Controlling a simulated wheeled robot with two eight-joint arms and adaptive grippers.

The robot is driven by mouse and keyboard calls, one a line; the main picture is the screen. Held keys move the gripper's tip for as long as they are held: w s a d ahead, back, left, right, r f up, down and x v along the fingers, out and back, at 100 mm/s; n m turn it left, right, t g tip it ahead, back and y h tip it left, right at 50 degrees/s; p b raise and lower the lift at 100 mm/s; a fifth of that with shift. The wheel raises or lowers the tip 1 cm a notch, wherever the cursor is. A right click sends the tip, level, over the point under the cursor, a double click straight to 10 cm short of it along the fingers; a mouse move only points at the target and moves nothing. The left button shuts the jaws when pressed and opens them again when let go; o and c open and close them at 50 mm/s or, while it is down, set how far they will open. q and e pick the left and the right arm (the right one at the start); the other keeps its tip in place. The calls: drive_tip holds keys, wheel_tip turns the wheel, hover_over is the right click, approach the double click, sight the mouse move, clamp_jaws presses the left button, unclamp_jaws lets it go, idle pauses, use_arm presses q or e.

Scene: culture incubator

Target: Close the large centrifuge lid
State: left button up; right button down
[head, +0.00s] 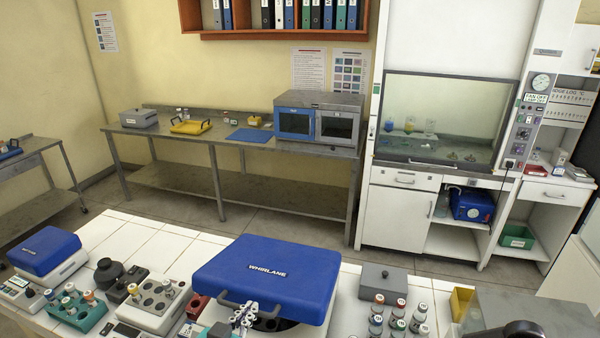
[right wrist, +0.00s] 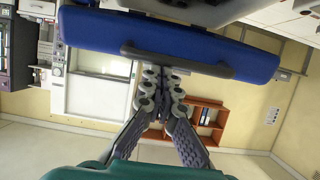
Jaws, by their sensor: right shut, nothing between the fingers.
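The large centrifuge has a blue lid marked WHIRLANE (head: 268,266), seen from above at the front middle of the head view. The lid stands partly open, with its front edge raised over the dark bowl (head: 268,323). A dark bar handle (head: 226,301) runs along its front edge. My right gripper (head: 245,310) is shut and empty, right at the handle. In the right wrist view the blue lid (right wrist: 100,28) crosses the top, and the fingertips (right wrist: 161,72) reach the handle (right wrist: 205,66). I cannot tell whether they touch it. My left gripper is out of view.
Left of the centrifuge are a small blue-lidded device (head: 45,250), a teal tube rack (head: 76,310) and a grey tube block (head: 155,300). To the right stand a grey box (head: 383,283), several capped vials (head: 398,308) and a yellow container (head: 461,303). Free white bench lies behind.

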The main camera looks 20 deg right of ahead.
drive_tip(key=s+a+f+b, duration=0.2)
drive_tip(key=s+f+b, duration=0.1)
drive_tip(key=f+b, duration=0.6)
drive_tip(key=shift+a+f+t+b, duration=0.15)
drive_tip(key=shift+f+t+b, duration=0.15)
drive_tip(key=shift+f, duration=1.6)
drive_tip(key=shift+r, duration=0.15)
